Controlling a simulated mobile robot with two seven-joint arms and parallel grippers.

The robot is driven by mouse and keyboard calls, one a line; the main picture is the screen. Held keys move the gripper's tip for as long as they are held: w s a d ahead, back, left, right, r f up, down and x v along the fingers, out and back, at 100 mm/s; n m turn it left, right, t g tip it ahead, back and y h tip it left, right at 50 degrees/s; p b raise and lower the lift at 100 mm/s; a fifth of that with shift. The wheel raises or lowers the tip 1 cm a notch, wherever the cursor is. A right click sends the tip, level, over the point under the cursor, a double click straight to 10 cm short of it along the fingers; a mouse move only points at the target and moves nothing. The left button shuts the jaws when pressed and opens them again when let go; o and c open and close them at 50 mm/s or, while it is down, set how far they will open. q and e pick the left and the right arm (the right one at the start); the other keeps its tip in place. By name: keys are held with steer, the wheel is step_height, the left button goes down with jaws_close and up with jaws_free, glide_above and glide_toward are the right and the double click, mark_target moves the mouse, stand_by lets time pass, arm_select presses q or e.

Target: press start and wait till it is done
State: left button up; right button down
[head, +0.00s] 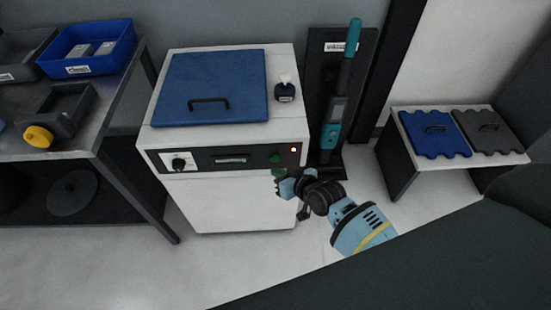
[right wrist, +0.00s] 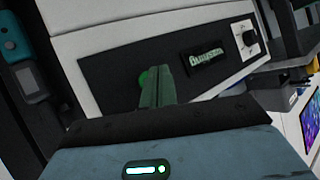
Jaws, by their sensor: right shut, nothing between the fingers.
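The white machine (head: 235,205) stands in the middle of the head view, with its blue lid (head: 215,75) lying closed on top. Its dark front panel has a dial (head: 179,162), a small lit display (head: 230,160), a green button (head: 275,158) and a small lit lamp (head: 293,149). The display (right wrist: 206,58) in the right wrist view seems to read "washing". My right gripper (head: 279,173) is shut and empty, its green fingers just in front of and below the green button. The fingers partly cover the button (right wrist: 145,79) in the right wrist view; I cannot tell if they touch it. My left gripper is not in view.
A metal table (head: 100,125) with bins is at left. A tall dark rack (head: 369,80) stands right of the machine. A low bench (head: 403,166) holds a blue and a grey lid.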

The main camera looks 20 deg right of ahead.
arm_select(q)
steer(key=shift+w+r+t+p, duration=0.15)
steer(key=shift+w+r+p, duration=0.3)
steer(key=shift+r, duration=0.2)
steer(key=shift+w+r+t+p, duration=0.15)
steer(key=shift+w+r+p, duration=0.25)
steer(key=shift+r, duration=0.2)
arm_select(e)
steer(key=shift+s+a+r, duration=0.1)
steer(key=shift+s+a, duration=0.2)
steer(key=shift+s, duration=0.65)
steer(key=shift+s+a, duration=0.3)
steer(key=shift+s, duration=0.6)
steer(key=shift+s, duration=0.1)
